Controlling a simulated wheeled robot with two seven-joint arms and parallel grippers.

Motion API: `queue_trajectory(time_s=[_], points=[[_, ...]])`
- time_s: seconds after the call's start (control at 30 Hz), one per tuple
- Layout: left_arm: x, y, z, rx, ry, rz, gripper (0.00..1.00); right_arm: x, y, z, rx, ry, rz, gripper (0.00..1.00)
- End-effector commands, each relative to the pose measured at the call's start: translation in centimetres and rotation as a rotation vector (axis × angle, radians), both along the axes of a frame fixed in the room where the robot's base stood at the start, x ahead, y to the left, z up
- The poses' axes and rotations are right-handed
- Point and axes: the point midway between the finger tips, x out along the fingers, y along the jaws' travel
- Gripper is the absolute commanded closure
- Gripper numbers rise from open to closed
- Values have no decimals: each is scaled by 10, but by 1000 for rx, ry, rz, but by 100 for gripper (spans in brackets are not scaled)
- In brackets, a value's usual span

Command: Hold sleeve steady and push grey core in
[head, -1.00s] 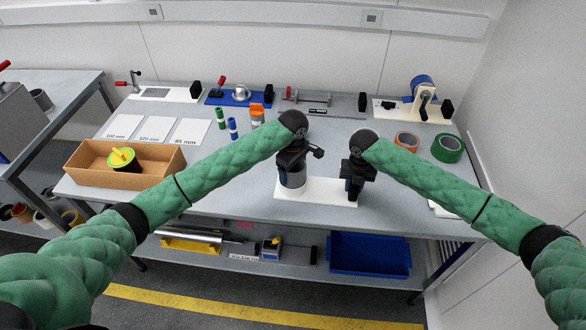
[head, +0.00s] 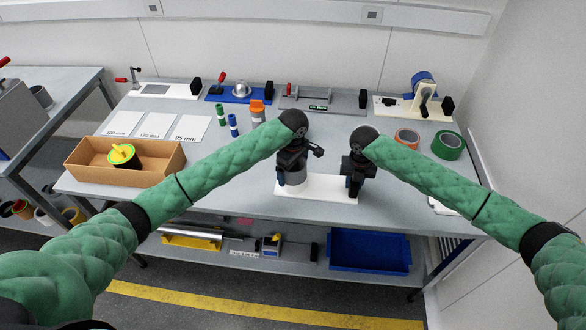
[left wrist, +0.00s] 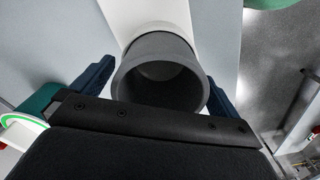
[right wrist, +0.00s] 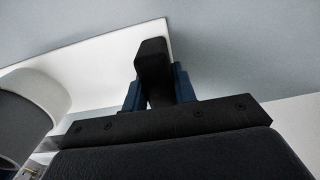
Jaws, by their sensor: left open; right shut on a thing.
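The grey core (left wrist: 160,50) is a hollow dark-grey tube, seen from above in the left wrist view. It sits at the mouth of the white sleeve (right wrist: 48,90), which stands upright on a white base plate (head: 322,188). How deep the core sits is unclear. My left gripper (head: 292,162) is above the core, its open fingers on either side of the tube with gaps showing. My right gripper (head: 354,178) is shut on a black upright block (right wrist: 152,60) at the plate's right end. Its fingers cover part of the block.
An open cardboard box (head: 100,173) with a black and yellow-green item (head: 123,156) stands at the left. Green and blue cylinders and an orange item (head: 257,112) stand behind my left arm. Tape rolls (head: 447,146) lie at the right. Fixtures line the back; the front table strip is clear.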

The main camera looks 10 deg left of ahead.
Motion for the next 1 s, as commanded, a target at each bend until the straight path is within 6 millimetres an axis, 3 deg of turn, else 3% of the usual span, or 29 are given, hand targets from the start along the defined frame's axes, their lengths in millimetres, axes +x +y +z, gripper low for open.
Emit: queue_trajectory(time_s=[0.6,0.8,1.0], points=[[1,0,100,-2,-2,0,0,0,0,-1,0,1,0,100],[1,0,115,-1,-1,0,0,0,0,-1,0,1,0,100],[1,0,117,0,0,0,0,0,0,-1,0,1,0,100]])
